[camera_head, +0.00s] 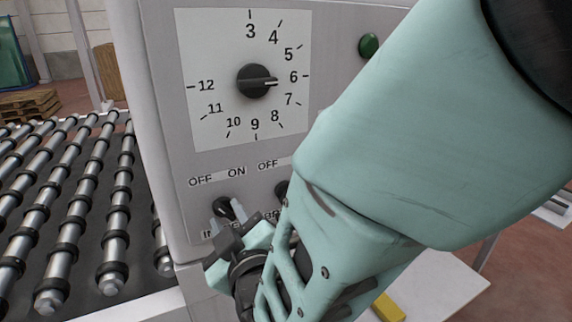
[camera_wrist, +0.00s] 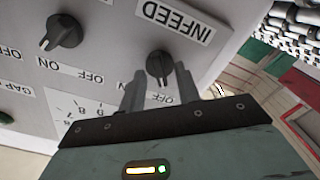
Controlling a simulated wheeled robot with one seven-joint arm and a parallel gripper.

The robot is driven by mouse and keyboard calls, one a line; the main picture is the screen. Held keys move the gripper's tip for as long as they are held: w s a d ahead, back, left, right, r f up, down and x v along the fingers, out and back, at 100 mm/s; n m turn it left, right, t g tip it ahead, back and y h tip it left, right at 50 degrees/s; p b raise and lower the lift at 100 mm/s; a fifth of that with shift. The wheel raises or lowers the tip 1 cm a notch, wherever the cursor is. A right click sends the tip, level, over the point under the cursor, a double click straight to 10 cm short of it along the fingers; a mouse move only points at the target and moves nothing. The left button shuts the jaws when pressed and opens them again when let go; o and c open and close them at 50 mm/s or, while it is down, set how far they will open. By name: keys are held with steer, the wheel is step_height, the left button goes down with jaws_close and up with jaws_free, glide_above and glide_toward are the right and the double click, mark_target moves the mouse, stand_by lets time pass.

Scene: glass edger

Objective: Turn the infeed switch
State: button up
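The infeed switch (camera_wrist: 160,67) is a black rotary knob on the grey panel, beside the INFEED label (camera_wrist: 174,18) in the wrist view. Its pointer is turned towards the OFF mark (camera_wrist: 161,98). My gripper (camera_wrist: 160,70) is open, with one finger on each side of the knob; I cannot tell whether either finger touches it. In the head view the infeed switch (camera_head: 223,205) shows low on the panel, with my gripper (camera_head: 231,211) at it. My gripper and forearm partly cover the label below it.
A second black switch (camera_wrist: 63,31) sits beside the infeed switch. A large dial (camera_head: 256,81) with numbers is above, and a green button (camera_head: 369,45) is at upper right. A roller conveyor (camera_head: 70,215) runs along the left. My arm covers much of the panel's right side.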

jaws_close()
